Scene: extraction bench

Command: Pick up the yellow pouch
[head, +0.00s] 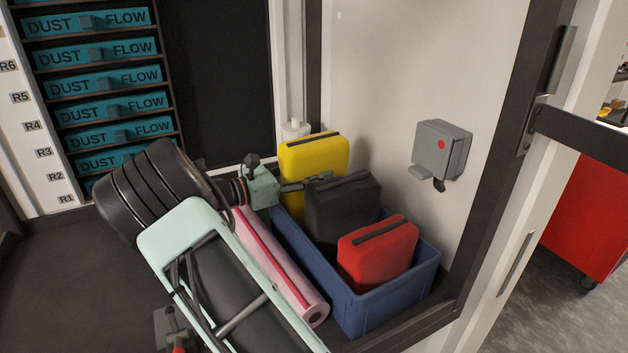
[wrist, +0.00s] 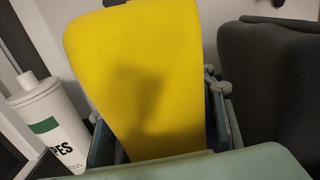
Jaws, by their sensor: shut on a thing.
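The yellow pouch (head: 314,154) stands upright at the back end of the blue crate (head: 395,302), behind the black pouch, in the head view. Its base is hidden, so I cannot tell whether it touches the crate floor. In the wrist view the yellow pouch (wrist: 135,60) fills the middle, with a finger at each side. My gripper (head: 300,187) reaches it from the left and is shut on it. One finger shows between the yellow and black pouches. The fingers also show in the wrist view (wrist: 162,125).
A black pouch (head: 343,212) and a red pouch (head: 378,252) stand in the crate. A white wipes canister (wrist: 48,118) is beside the yellow pouch. A pink roll (head: 280,265) lies left of the crate. A grey wall box (head: 440,150) is at right.

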